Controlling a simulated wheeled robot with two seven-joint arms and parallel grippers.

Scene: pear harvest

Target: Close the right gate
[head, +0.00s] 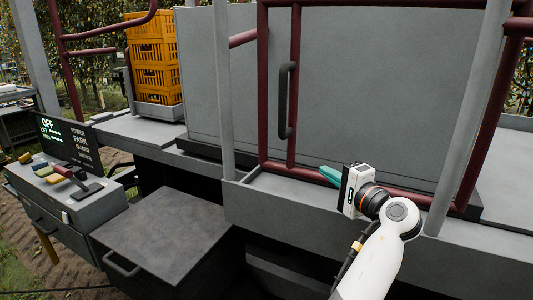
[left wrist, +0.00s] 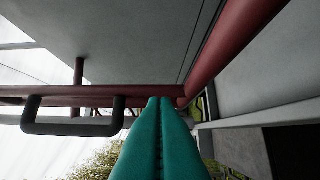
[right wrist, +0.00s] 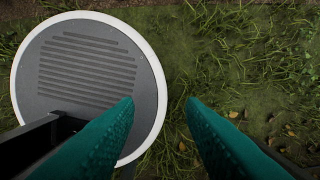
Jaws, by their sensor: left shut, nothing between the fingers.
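The dark red tubular gate (head: 263,90) stands in the right half of the head view, with a black upright handle (head: 284,100) near its left side. A gap shows in the picture between that side and a grey post (head: 222,90); I cannot tell how far the gate is swung. My left gripper (head: 328,174) is shut and empty, by the gate's lower bar. In the left wrist view its teal fingers (left wrist: 160,101) meet, with the red tube (left wrist: 150,91) just past the tips and the handle (left wrist: 72,129) to their left. My right gripper (right wrist: 160,101) is open and empty.
A grey drawer box (head: 165,235) and a console with a dark screen (head: 68,142) stand at the left. Orange crates (head: 153,65) are stacked behind. A large grey panel (head: 380,80) fills the space behind the gate. Grass (right wrist: 235,60) lies below the right gripper.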

